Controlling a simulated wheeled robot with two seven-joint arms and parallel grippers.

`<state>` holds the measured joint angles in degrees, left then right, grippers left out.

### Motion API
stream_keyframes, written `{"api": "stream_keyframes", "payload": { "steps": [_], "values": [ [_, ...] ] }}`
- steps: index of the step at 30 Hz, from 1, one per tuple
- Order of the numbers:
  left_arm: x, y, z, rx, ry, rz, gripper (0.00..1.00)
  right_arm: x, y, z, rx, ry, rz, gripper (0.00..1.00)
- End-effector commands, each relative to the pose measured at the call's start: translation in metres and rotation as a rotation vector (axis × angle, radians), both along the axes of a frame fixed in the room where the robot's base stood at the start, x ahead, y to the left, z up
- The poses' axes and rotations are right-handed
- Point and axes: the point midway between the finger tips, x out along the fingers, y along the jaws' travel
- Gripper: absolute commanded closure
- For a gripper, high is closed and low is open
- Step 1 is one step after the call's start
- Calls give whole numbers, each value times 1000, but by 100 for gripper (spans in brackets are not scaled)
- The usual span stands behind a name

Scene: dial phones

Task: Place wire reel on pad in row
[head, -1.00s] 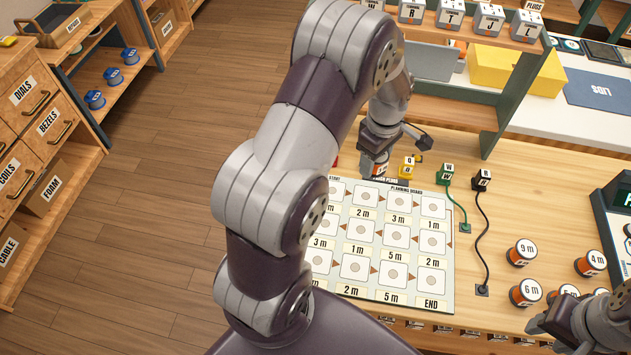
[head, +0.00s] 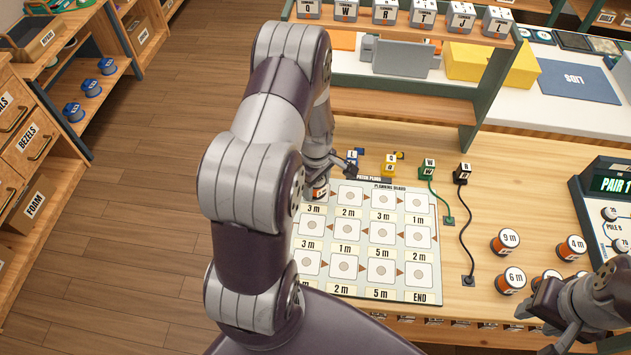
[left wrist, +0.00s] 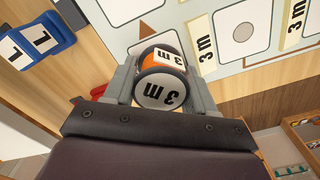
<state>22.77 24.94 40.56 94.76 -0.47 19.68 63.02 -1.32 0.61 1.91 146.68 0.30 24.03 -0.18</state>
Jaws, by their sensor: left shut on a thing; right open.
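My left gripper (head: 318,186) is shut on an orange and black wire reel (head: 320,193) with a white end. In the left wrist view the reel (left wrist: 162,82) reads "3 m" and sits between the two fingers. It is at the far left corner of the planning board (head: 400,294), whose square pads (head: 396,233) form rows with length labels between them. The pad under the reel is hidden, and I cannot tell whether the reel touches it. My right gripper (head: 560,330) is open at the lower right, near other reels, partly cut off by the frame.
Several reels, including 9 m (head: 505,242), 4 m (head: 572,248) and 6 m (head: 510,281), stand right of the board. Yellow (head: 390,168), green (head: 428,170) and black (head: 462,172) plugs stand behind it, two with cords. A shelf (head: 400,105) rises beyond. A console (head: 610,205) stands at right.

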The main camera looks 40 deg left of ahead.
Motion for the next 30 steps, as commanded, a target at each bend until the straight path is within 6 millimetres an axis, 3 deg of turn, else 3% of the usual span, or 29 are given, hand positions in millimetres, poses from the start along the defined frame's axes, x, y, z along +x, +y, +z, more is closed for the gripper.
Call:
{"api": "stream_keyframes", "payload": {
  "steps": [1,3,14,24,30],
  "values": [
    [0,0,-2,0,0,0,42,0,0,-1,0,0,0,57],
    [0,0,-1,0,0,0,19,0,0,-1,0,0,0,57],
    [1,0,7,1,-2,0,19,0,0,1,0,0,0,57],
    [1,0,90,2,-4,0,19,0,0,-3,0,0,0,57],
    [0,-2,120,1,-2,-17,19,0,0,-4,0,0,0,57]
  ]
}}
